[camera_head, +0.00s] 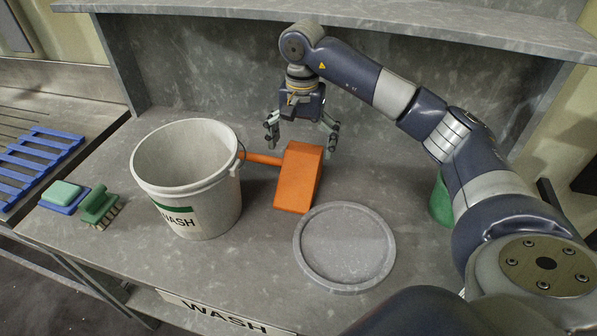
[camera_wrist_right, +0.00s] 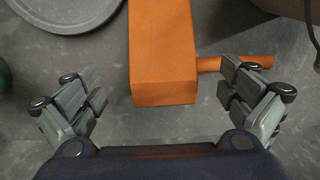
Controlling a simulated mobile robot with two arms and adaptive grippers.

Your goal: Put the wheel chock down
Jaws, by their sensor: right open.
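The orange wheel chock (camera_head: 299,177) lies on the grey bench between the white pail and the round grey lid. Its handle (camera_head: 262,158) points left toward the pail. My right gripper (camera_head: 301,138) is open just behind and above the chock's far end. In the right wrist view the chock (camera_wrist_right: 162,55) lies ahead between the spread fingers (camera_wrist_right: 160,100), with its handle (camera_wrist_right: 235,63) by the right-hand finger. I cannot tell whether that finger touches the handle. My left gripper is not in view.
A white pail (camera_head: 187,180) marked WASH stands left of the chock. The round grey lid (camera_head: 345,246) lies flat in front of it. Two brushes or sponges (camera_head: 98,206) (camera_head: 62,195) sit at the left, near a blue rack (camera_head: 35,160). A green object (camera_head: 440,200) stands right, partly behind my arm.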

